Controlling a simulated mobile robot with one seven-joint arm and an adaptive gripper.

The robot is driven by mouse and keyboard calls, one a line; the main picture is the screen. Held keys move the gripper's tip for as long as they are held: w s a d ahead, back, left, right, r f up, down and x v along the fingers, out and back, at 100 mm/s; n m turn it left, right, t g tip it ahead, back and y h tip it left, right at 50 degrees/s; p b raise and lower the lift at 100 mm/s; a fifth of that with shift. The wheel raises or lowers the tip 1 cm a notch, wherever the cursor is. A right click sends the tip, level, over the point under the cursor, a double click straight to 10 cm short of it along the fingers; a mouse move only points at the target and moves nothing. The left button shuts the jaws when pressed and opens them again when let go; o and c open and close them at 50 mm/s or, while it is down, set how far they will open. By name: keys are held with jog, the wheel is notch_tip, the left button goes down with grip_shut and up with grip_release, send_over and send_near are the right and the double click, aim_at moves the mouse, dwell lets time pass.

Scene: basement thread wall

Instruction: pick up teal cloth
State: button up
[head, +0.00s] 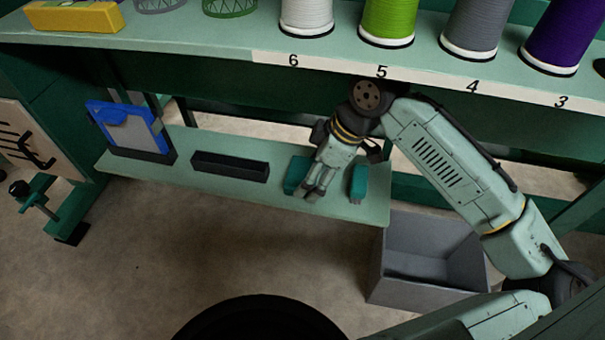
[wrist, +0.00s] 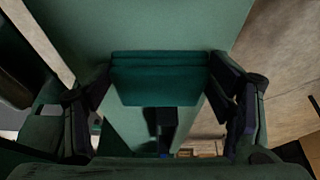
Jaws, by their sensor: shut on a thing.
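The teal cloth (wrist: 160,82) is a folded, dark teal bundle in the middle of the wrist view, with fold lines along its upper part. My gripper (wrist: 160,88) has one finger against each side of it and is shut on it. In the head view my gripper (head: 316,192) points down at the right part of the lower shelf. Teal shows just left of it (head: 295,175), partly hidden by the gripper. Another teal piece (head: 358,184) stands to its right; I cannot tell whether they are one thing. Whether the cloth is clear of the shelf is unclear.
The lower shelf (head: 225,190) holds a black tray (head: 230,166) and a blue-framed item (head: 130,127) to the left. A grey open bin (head: 430,255) stands on the floor at right. The upper shelf with thread spools (head: 388,22) overhangs my arm.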

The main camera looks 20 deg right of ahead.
jog(key=shift+c, duration=0.9)
jog(key=shift+r, duration=0.15)
jog(key=shift+r, duration=0.3)
jog(key=s+a+b, duration=1)
jog(key=s+b, duration=0.1)
jog(key=s, duration=0.4)
jog(key=shift+r, duration=0.35)
